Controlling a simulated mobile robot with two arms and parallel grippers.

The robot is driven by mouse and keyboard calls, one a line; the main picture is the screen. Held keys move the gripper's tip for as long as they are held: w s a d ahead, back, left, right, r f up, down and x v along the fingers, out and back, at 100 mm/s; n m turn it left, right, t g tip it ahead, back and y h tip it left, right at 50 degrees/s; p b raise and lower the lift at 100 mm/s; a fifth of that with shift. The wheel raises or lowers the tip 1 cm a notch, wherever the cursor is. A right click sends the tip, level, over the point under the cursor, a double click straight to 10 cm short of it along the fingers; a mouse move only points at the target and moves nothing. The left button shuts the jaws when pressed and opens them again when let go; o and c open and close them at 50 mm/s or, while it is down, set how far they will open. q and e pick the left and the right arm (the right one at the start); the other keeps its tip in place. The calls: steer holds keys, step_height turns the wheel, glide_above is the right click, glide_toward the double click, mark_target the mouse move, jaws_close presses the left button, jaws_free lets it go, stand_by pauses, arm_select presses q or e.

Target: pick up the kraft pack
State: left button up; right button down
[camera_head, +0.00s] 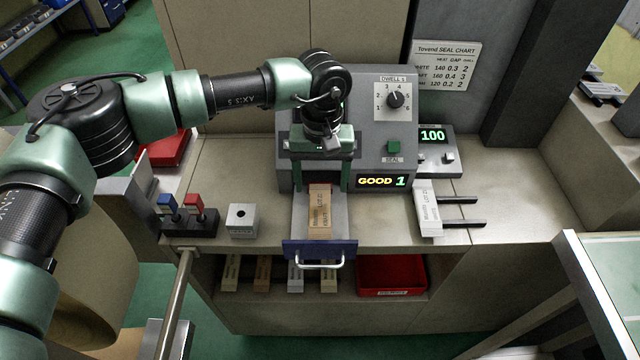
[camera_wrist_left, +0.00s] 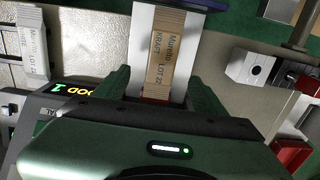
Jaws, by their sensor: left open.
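The kraft pack (camera_head: 320,210) is a brown, printed pack lying lengthwise on the pulled-out metal tray (camera_head: 340,222) of the sealing machine (camera_head: 370,130). In the left wrist view the kraft pack (camera_wrist_left: 163,52) shows its print, and its near end is partly hidden by my gripper. My left gripper (camera_head: 321,180) is open, over the tray at the machine's mouth, with its fingers pointing down on either side of the pack's machine-side end. Whether the fingers touch the pack cannot be told. My right gripper is not in view.
The machine's display (camera_head: 382,182) reads "GOOD 1". A white pack (camera_head: 428,210) lies to the right near two dark rails. A grey block (camera_head: 241,219) and a red-and-blue lever box (camera_head: 188,215) stand left. Several packs and a red bin (camera_head: 390,275) sit on the shelf below.

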mark_target(320, 209)
arm_select(q)
steer(key=shift+w, duration=0.2)
steer(key=shift+s+f, duration=0.15)
steer(key=shift+f, duration=0.05)
steer(key=shift+s+f+p, duration=0.3)
steer(key=shift+f+p, duration=0.2)
steer(key=shift+f, duration=0.05)
steer(key=shift+s+f+p, duration=0.3)
steer(key=shift+f+p, duration=0.2)
steer(key=shift+f, duration=0.05)
step_height(320, 209, down, 3)
steer(key=shift+a+p, duration=0.15)
steer(key=shift+p, duration=0.65)
steer(key=shift+w+f, duration=0.1)
steer(key=shift+f, duration=0.65)
steer(key=c, duration=1.5)
steer(key=shift+c, duration=0.2)
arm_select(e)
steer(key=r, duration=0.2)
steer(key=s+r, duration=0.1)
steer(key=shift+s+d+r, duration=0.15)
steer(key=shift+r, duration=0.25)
